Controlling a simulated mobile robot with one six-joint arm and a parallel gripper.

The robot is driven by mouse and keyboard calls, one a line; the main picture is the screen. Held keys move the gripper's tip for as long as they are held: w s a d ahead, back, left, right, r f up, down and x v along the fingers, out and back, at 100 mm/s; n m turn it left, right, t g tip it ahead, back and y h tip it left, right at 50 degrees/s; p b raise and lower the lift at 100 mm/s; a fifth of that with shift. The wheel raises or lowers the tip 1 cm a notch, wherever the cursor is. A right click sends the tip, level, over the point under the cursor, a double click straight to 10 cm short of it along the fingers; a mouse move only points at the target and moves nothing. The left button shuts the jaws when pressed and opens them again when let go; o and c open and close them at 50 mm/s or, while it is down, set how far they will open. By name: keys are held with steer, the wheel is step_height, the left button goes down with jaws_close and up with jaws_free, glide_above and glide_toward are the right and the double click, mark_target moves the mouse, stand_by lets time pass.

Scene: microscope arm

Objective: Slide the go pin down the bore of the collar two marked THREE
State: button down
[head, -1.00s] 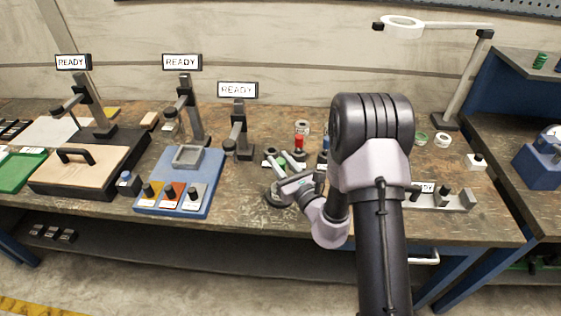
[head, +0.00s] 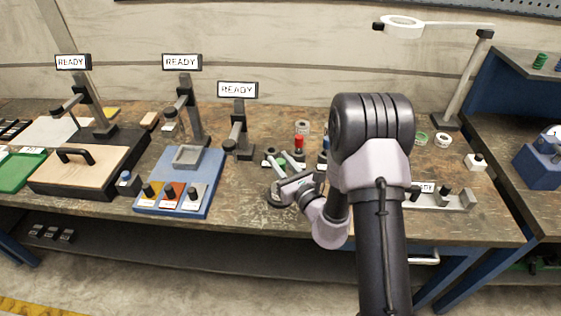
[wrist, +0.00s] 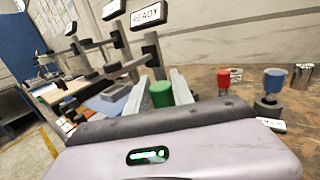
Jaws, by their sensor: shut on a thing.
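My gripper (wrist: 160,90) is shut on a green cylinder (wrist: 162,93) in the wrist view, apparently the handle of the go pin. Its lower part is hidden behind the gripper body. In the head view my gripper (head: 280,188) is low over the front middle of the bench, above a dark round shape. A red-topped pin (wrist: 223,80) and a blue-topped piece (wrist: 273,80) stand apart to its right in the wrist view. The blue one stands on a dark grey block (wrist: 268,106). I cannot read the mark THREE anywhere, nor pick out the collar two.
Three stands with READY signs (head: 182,62) stand along the back. A blue base (head: 180,180) with knobs and a tray lies left of my gripper. A wooden lid with a handle (head: 80,170) lies farther left. My arm hides part of the bench's right side.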

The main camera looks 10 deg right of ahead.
steer(key=shift+f+b, duration=2.45)
steer(key=shift+f, duration=0.4)
steer(key=c, duration=1)
jaws_free()
steer(key=p+v, duration=0.4)
steer(key=v, duration=1.3)
steer(key=shift+s+p, duration=0.25)
steer(key=shift+p, duration=0.05)
